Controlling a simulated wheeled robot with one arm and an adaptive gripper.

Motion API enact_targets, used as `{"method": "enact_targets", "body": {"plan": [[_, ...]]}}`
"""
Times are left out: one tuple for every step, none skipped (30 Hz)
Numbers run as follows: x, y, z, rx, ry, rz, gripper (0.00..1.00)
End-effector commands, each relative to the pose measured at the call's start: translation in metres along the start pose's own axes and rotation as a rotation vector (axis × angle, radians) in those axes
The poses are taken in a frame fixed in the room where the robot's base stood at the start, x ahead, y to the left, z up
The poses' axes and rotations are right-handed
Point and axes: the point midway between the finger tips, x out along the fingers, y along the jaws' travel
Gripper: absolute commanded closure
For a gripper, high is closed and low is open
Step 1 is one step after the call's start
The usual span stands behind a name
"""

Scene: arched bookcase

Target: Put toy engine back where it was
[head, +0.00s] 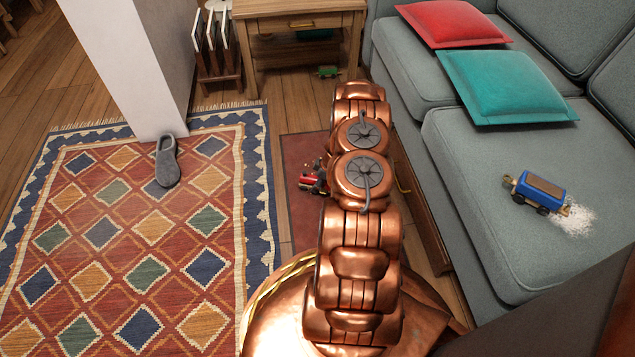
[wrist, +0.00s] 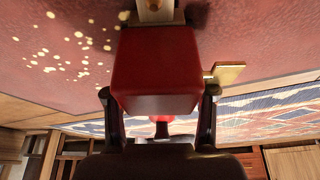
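The red toy engine (wrist: 155,72) fills the middle of the wrist view. My gripper (wrist: 158,112) has one dark finger on each side of it, closed against its sides. In the head view the engine (head: 312,181) shows as a small red and black shape just left of my arm, over the dark red mat (head: 300,148). My gripper is mostly hidden there behind my arm. The mat's speckled surface (wrist: 40,25) lies close to the engine in the wrist view; I cannot tell whether they touch.
A blue toy wagon (head: 540,190) sits on the grey sofa (head: 480,220) beside white powder. A grey slipper (head: 167,162) lies on the patterned rug (head: 110,240) near the white pillar (head: 140,60).

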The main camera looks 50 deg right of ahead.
Motion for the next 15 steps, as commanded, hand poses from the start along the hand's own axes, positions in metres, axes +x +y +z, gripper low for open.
{"method": "enact_targets", "body": {"plan": [[-0.0003, 0.0001, -0.0001, 0.0, 0.0, 0.0, 0.37], [-0.0003, 0.0001, -0.0001, 0.0, 0.0, 0.0, 0.34], [-0.0003, 0.0, -0.0001, 0.0, 0.0, 0.0, 0.3], [-0.0003, 0.0, -0.0002, 0.0, 0.0, 0.0, 0.27], [-0.0003, 0.0, -0.0002, 0.0, 0.0, 0.0, 0.24], [-0.0003, 0.0, -0.0001, 0.0, 0.0, 0.0, 0.21], [-0.0003, 0.0, -0.0002, 0.0, 0.0, 0.0, 0.21], [-0.0002, 0.0, -0.0002, 0.0, 0.0, 0.0, 0.21], [-0.0003, 0.0001, -0.0002, 0.0, 0.0, 0.0, 0.21], [-0.0003, 0.0001, -0.0002, 0.0, 0.0, 0.0, 0.21], [-0.0003, 0.0001, -0.0002, 0.0, 0.0, 0.0, 0.21], [-0.0002, -0.0001, -0.0001, 0.0, 0.0, 0.0, 0.21], [-0.0003, 0.0, -0.0002, 0.0, 0.0, 0.0, 0.21], [-0.0004, 0.0, -0.0002, 0.0, 0.0, 0.0, 0.21], [-0.0012, 0.0001, -0.0005, 0.0, 0.0, 0.0, 0.21]]}}
